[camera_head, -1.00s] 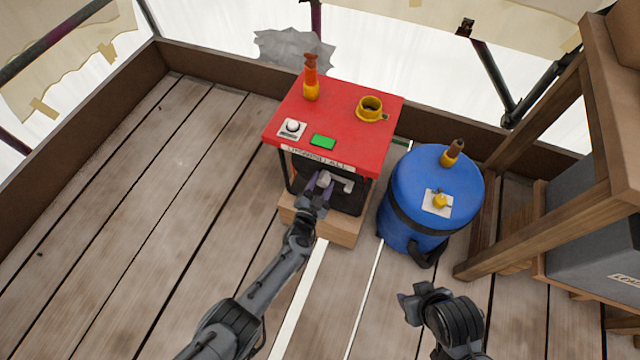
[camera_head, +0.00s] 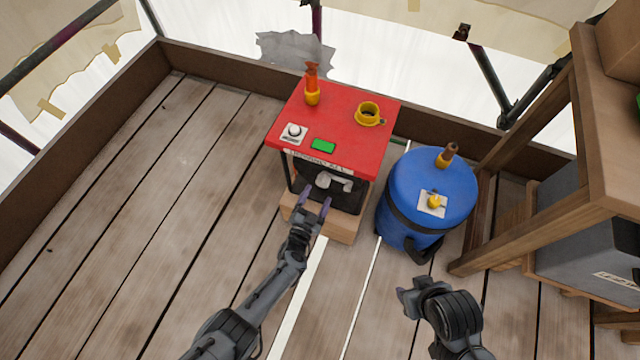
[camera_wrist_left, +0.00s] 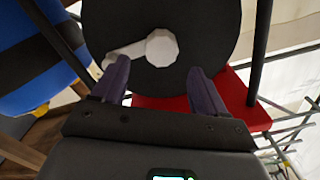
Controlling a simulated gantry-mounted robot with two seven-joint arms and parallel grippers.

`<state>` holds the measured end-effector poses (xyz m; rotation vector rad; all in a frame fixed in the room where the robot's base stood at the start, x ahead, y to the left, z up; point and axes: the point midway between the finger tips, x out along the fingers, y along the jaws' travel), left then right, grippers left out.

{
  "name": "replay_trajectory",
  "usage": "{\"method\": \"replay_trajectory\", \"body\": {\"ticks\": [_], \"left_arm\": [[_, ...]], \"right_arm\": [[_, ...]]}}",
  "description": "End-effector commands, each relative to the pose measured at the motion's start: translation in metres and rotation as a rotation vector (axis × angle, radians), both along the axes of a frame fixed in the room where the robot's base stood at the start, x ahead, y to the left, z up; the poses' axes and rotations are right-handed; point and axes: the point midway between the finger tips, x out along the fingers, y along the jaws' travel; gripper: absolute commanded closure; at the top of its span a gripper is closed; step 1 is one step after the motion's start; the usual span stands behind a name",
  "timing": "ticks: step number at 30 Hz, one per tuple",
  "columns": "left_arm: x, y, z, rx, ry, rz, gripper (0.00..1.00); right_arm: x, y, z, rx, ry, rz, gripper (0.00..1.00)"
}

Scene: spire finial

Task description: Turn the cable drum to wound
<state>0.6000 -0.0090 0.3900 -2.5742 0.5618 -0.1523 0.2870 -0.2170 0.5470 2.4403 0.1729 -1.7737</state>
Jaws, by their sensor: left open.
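The cable drum (camera_head: 345,196) is a dark round reel beneath the red-topped stand, with a pale crank handle (camera_head: 334,182) on its front. In the left wrist view the drum (camera_wrist_left: 205,35) fills the upper middle, and its handle (camera_wrist_left: 160,47) has a pale hub with an arm reaching left to a knob. My left gripper (camera_head: 316,196) is open and empty just in front of the drum; in the wrist view its two purple fingers (camera_wrist_left: 158,88) stand apart, below the hub. My right gripper (camera_head: 402,292) is at lower right, away from the drum; its fingers are not clear.
The red top (camera_head: 345,120) carries an orange-handled tool (camera_head: 312,88), a yellow ring (camera_head: 368,115), a white knob plate (camera_head: 294,133) and a green button (camera_head: 323,146). A blue barrel (camera_head: 425,200) stands to the right, beside a wooden frame (camera_head: 530,222). The plank floor at left is clear.

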Motion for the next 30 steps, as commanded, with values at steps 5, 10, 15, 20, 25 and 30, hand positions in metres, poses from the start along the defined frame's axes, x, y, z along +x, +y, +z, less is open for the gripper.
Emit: {"method": "replay_trajectory", "body": {"ticks": [5, 10, 15, 20, 25, 30], "left_arm": [[-0.026, 0.012, 0.005, 0.004, -0.002, 0.0, 0.27], [-0.041, 0.018, 0.003, 0.003, -0.001, -0.004, 0.27], [-0.047, 0.021, 0.001, 0.003, -0.001, -0.006, 0.27], [-0.048, 0.021, 0.001, 0.003, -0.003, -0.006, 0.27], [-0.047, 0.021, 0.001, 0.003, -0.003, -0.006, 0.27], [-0.052, 0.022, -0.003, 0.02, 0.002, -0.013, 0.27]], "right_arm": [[0.0, 0.0, 0.025, -0.002, 0.0, 0.002, 0.57], [0.0, -0.002, 0.034, -0.007, 0.0, 0.005, 0.57], [0.0, -0.002, 0.036, -0.01, 0.001, 0.006, 0.57], [-0.001, -0.002, 0.036, -0.01, 0.001, 0.006, 0.57], [-0.001, -0.002, 0.036, -0.008, 0.001, 0.006, 0.57], [-0.001, -0.001, 0.037, -0.005, 0.001, 0.004, 0.57]]}}
